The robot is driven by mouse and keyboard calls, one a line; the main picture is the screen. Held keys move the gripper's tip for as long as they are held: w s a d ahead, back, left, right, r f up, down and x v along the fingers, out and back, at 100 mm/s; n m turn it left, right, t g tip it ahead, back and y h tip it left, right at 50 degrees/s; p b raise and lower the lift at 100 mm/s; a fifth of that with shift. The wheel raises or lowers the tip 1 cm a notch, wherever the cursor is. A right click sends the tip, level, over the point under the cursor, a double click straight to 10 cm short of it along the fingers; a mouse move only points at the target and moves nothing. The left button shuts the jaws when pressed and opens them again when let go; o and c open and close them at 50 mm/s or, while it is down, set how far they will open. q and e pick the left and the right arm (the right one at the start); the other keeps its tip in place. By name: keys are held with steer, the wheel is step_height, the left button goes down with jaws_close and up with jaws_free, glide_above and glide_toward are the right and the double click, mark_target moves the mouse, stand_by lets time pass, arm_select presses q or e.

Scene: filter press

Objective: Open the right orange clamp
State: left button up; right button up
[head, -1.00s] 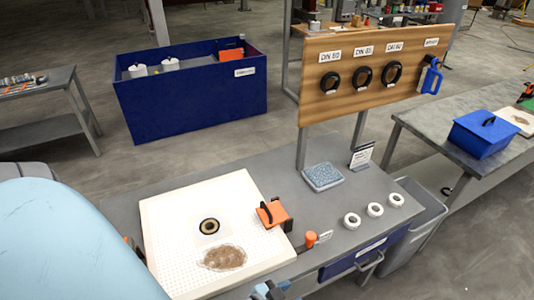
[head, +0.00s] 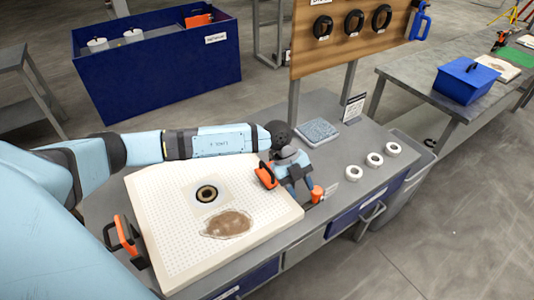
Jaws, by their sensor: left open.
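The right orange clamp (head: 265,175) sits at the right edge of the white perforated plate (head: 170,235), partly hidden by my left gripper. My left gripper (head: 298,194) reaches across the plate from the left and is open, just right of the clamp. I cannot tell whether it touches the clamp. The left orange clamp (head: 124,235) stands at the plate's left edge. My right gripper is not in view.
An orange-topped knob (head: 317,193) stands close to my left gripper's right. White rings (head: 374,160) and a blue-grey cloth pad (head: 318,132) lie on the grey bench. The plate holds a dark ringed hole (head: 206,193) and a brown patch (head: 228,223).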

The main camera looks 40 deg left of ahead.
mark_target(267, 167)
arm_select(q)
steer(key=w+a+n+y, duration=0.1)
steer(key=a+y, duration=0.1)
steer(key=a, duration=0.3)
steer(key=w+a+r+n+y, duration=0.1)
steer(key=w+a+y, duration=0.1)
steer(key=a, duration=0.2)
steer(key=w+a+r+t+y+b, duration=0.1)
steer(key=w+a+y, duration=0.1)
steer(key=a, duration=0.3)
steer(key=shift+w+a+r+n+y, duration=0.1)
steer(key=shift+w+a+n+y, duration=0.05)
steer(key=shift+a+n+y, duration=0.2)
steer(key=shift+a, duration=0.1)
step_height(267, 167, down, 8)
steer(key=b, duration=0.5)
steer(key=shift+f, duration=0.45)
steer(key=shift+c, duration=0.4)
steer(key=shift+b, duration=0.3)
steer(key=c, duration=0.6)
steer(key=shift+r, duration=0.1)
